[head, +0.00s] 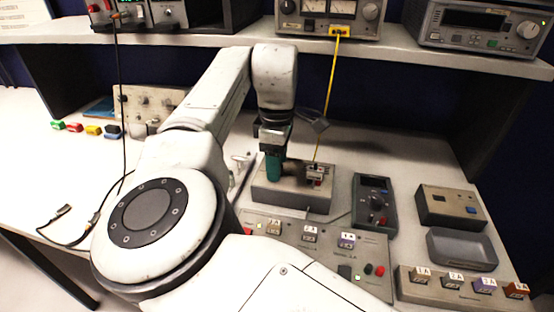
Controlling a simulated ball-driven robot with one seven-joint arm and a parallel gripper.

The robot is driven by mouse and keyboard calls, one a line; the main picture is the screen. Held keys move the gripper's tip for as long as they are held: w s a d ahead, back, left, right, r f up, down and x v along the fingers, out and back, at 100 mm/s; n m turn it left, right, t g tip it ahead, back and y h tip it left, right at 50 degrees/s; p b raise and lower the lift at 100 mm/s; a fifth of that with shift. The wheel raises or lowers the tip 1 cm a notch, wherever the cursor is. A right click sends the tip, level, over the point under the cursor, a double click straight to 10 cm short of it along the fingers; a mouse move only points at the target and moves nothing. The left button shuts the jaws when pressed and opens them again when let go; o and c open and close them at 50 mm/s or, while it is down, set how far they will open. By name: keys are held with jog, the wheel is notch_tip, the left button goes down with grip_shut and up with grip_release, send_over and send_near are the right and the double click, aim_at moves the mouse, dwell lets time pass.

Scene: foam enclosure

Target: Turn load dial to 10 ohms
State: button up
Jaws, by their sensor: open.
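My gripper (283,177) reaches down from the arm at the centre of the head view, over a grey box (292,200) on the bench. It is open, with a teal part low on its left side. The box's top is partly covered by the gripper and its shadow. A small light block with a red spot (315,174) shows on the box's right side, close to the gripper. I cannot make out a load dial or its ohm marks; it may be hidden behind the gripper. I cannot tell whether the fingers touch anything.
A multimeter (375,202) with a round knob stands right of the box. A labelled panel (330,262) lies in front. A grey tray (462,248) and a block row (465,290) are at right. A yellow cable (329,95) hangs from the shelf (410,50) behind the gripper.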

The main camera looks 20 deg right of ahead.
grip_shut()
dwell(0.5)
